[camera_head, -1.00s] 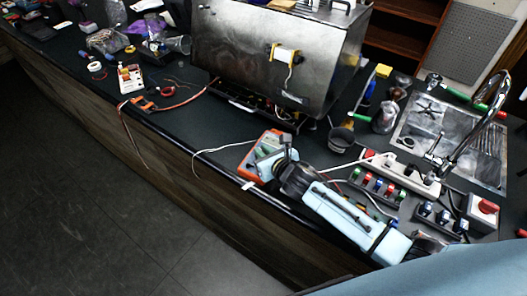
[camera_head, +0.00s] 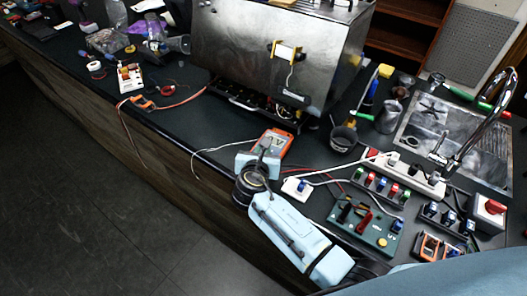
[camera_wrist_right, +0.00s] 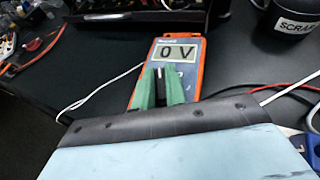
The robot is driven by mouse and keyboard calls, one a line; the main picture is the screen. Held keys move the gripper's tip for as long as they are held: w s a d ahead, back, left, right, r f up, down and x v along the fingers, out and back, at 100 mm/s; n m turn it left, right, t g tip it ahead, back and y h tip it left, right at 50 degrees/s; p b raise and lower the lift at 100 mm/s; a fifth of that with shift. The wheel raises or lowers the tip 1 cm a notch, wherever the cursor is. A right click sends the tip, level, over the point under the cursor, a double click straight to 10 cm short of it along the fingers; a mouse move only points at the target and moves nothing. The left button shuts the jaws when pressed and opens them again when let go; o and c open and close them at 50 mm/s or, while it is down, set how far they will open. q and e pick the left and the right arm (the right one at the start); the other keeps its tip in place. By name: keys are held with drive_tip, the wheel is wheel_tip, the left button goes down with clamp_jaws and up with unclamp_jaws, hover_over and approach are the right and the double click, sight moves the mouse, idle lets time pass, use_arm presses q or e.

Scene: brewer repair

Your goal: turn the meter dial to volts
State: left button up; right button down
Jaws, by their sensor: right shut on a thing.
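The orange meter (camera_head: 281,141) lies on the dark counter in front of the steel machine. In the right wrist view, the meter (camera_wrist_right: 200,76) faces me and its display (camera_wrist_right: 176,52) reads "0 V". My right gripper (camera_wrist_right: 161,84) has its green fingers closed at the meter's dial (camera_wrist_right: 160,74), with a narrow dark and white part between them. The fingers hide most of the dial and its markings. In the head view, my right gripper (camera_head: 262,160) reaches the meter from the counter's front edge. My left gripper is not in view.
The steel machine (camera_head: 262,50) stands behind the meter. A green switch box (camera_head: 362,224), a power strip (camera_head: 408,176) and a white socket block (camera_head: 294,187) lie to the right. White and red leads run beside the meter. The counter left of the meter is mostly clear.

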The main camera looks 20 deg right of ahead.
drive_tip(key=shift+a+m+g+h, duration=0.1)
drive_tip(key=shift+m+g+h, duration=0.3)
drive_tip(key=shift+m, duration=0.1)
drive_tip(key=c, duration=1.4)
unclamp_jaws()
drive_tip(key=shift+c, duration=0.2)
drive_tip(key=v, duration=1.3)
drive_tip(key=shift+s+p, duration=0.25)
drive_tip(key=shift+p, duration=0.1)
